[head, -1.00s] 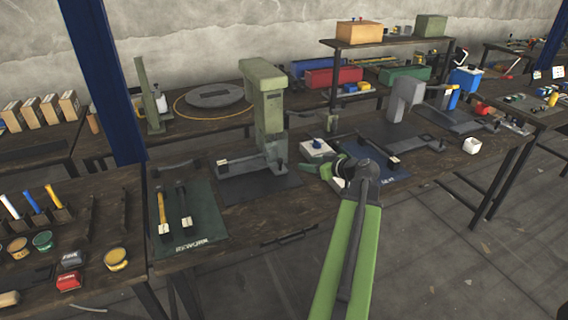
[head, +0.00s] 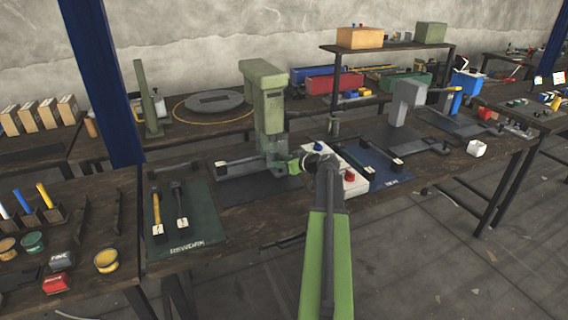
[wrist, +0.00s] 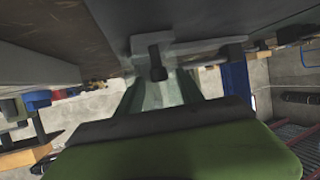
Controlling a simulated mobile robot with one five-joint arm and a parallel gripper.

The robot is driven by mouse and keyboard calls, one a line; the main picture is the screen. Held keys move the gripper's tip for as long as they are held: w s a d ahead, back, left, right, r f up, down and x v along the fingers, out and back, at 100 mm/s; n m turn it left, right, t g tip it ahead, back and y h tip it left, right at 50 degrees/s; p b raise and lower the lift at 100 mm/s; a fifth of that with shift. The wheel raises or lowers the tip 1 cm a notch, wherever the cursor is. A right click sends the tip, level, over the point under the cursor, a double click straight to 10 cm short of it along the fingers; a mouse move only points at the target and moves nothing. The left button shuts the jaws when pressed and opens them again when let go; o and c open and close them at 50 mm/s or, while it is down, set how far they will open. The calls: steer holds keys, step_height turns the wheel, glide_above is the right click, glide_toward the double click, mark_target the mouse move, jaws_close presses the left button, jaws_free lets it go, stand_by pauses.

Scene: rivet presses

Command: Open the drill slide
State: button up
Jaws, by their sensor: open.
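No label that I can read says which part is the drill slide. The green press (head: 264,110) stands upright on the middle bench, with a dark bar with a cream tag (head: 221,163) at its base. My gripper (head: 297,163) is open, at the right of the press's base, and appears to hold nothing. Whether it touches the press, I cannot tell. In the wrist view a dark peg on a grey bracket (wrist: 157,62) is just ahead, below a dark surface. The fingers are hard to make out there.
A white box (head: 348,182) with a red and a blue knob sits just right of my gripper. A blue mat (head: 392,175) and grey press (head: 405,103) are farther right. The green rework mat (head: 190,235) lies left. Open floor (head: 430,260) is at the front right.

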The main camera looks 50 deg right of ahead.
steer(key=shift+c, duration=0.4)
jaws_close()
stand_by(0.9)
